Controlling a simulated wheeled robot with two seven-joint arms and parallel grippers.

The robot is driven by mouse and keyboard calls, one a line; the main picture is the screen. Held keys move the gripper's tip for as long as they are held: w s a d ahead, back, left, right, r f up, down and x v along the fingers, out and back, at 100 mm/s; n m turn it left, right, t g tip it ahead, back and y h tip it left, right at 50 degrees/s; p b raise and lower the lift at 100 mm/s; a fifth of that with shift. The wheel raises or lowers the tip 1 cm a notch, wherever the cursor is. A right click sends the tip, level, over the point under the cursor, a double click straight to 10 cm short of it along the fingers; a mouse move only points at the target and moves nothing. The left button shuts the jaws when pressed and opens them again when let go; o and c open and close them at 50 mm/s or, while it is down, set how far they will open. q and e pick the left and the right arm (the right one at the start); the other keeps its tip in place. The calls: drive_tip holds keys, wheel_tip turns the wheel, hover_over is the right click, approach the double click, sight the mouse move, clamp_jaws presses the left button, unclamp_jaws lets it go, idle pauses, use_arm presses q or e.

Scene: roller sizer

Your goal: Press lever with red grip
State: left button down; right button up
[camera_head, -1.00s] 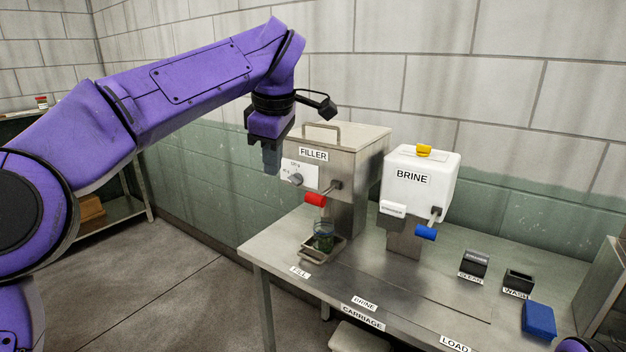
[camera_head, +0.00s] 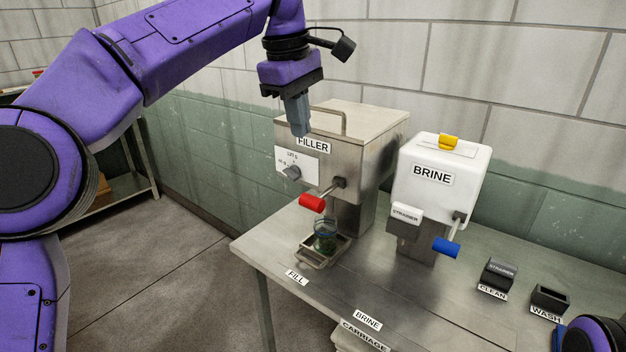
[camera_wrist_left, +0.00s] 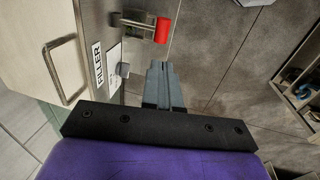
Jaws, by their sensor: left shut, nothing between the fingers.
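The lever's red grip (camera_head: 312,203) sticks out from the front of the steel FILLER machine (camera_head: 364,150). The red grip also shows in the left wrist view (camera_wrist_left: 163,30). My left gripper (camera_head: 301,132) is shut and empty, pointing down in front of the FILLER label, above the red grip and apart from it. In the left wrist view its closed fingers (camera_wrist_left: 163,68) lie below the red grip in the picture. A glass jar with green contents (camera_head: 325,238) stands on a small tray (camera_head: 316,262) below the lever. My right gripper is not in view.
The white BRINE machine (camera_head: 440,185) with a blue-gripped lever (camera_head: 446,247) stands to the right. Black CLEAN (camera_head: 498,273) and WASH (camera_head: 550,298) holders sit farther right. The table front is mostly clear.

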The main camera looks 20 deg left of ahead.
use_arm(q)
drive_tip(key=b, duration=0.3)
approach(311, 197)
drive_tip(key=f, duration=0.3)
drive_tip(key=w+f, duration=0.1)
drive_tip(key=f, duration=0.2)
drive_tip(key=shift+w+d+f, duration=0.15)
drive_tip(key=shift+d+f, duration=0.05)
drive_tip(key=shift+f, duration=0.15)
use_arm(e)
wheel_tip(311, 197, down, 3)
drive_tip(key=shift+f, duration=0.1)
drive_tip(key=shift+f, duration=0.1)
